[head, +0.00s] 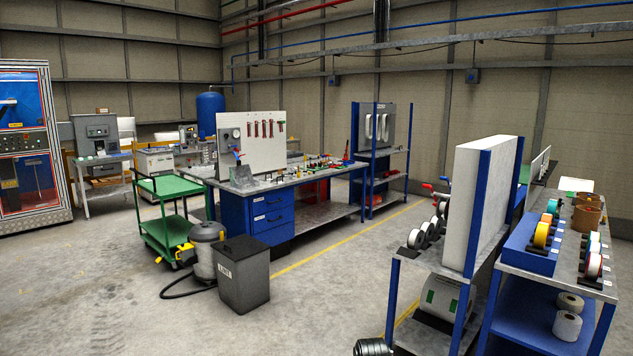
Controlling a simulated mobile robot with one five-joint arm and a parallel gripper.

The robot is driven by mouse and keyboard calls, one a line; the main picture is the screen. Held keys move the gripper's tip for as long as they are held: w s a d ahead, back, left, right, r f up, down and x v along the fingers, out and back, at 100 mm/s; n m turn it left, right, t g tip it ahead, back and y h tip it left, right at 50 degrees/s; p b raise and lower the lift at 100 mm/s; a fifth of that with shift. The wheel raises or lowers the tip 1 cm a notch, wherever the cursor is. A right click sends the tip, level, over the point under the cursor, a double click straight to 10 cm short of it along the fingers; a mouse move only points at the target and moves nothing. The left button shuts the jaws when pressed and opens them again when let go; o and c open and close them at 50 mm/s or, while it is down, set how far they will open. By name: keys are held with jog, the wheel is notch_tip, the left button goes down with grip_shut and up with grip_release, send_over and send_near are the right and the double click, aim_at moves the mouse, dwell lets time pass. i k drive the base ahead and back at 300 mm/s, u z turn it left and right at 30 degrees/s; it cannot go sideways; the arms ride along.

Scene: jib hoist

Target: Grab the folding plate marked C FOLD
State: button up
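I cannot make out a folding plate marked C FOLD; no such lettering is readable in the head view. A workbench (335,185) with a grey top and blue drawers stands mid-picture. Many small tools and parts lie on it, too small to tell apart. Flat pale pieces hang on a rack (378,128) behind it. On the right, a bench (570,262) holds coloured tape rolls (541,235) and flat items at its far end. My gripper is not in view.
A grey bin (243,277) marked LINT, a vacuum (205,250) with a hose on the floor, and a green cart (165,215) stand left of the workbench. A shelf unit with a tall white panel (478,200) blocks the right. The floor (120,290) is open at front left.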

aim_at(268, 177)
jog(key=z, duration=0.1)
jog(key=i, duration=7.35)
jog(key=z, duration=1.7)
jog(key=i, duration=3.2)
jog(key=u, duration=0.1)
